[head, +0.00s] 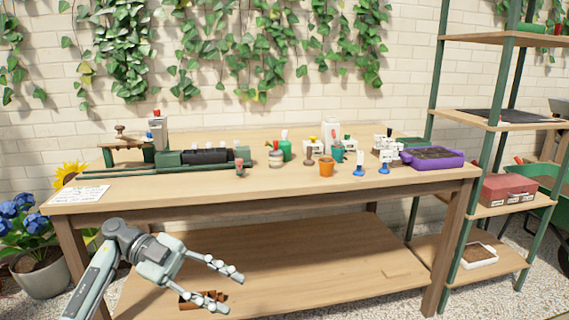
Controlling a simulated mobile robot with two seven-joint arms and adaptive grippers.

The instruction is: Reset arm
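My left gripper (228,287) is in front of the wooden potting table (290,192), below the level of its top. Its two fingers are spread apart and nothing is between them. Behind the fingers, on the lower shelf, a small brown object (203,299) is partly covered. My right gripper is not in the head view. On the tabletop stand an orange pot (326,167), a purple tray (432,158) filled with dark material and a green rail-like fixture (180,160) with a dark middle part.
Small bottles, a green can (285,151) and white-labelled items crowd the table's back half. A white paper (80,195) lies at its left end. A shelf rack (490,120) stands at the right. A blue-flowered pot (40,275) stands at the left. The table's front strip is mostly clear.

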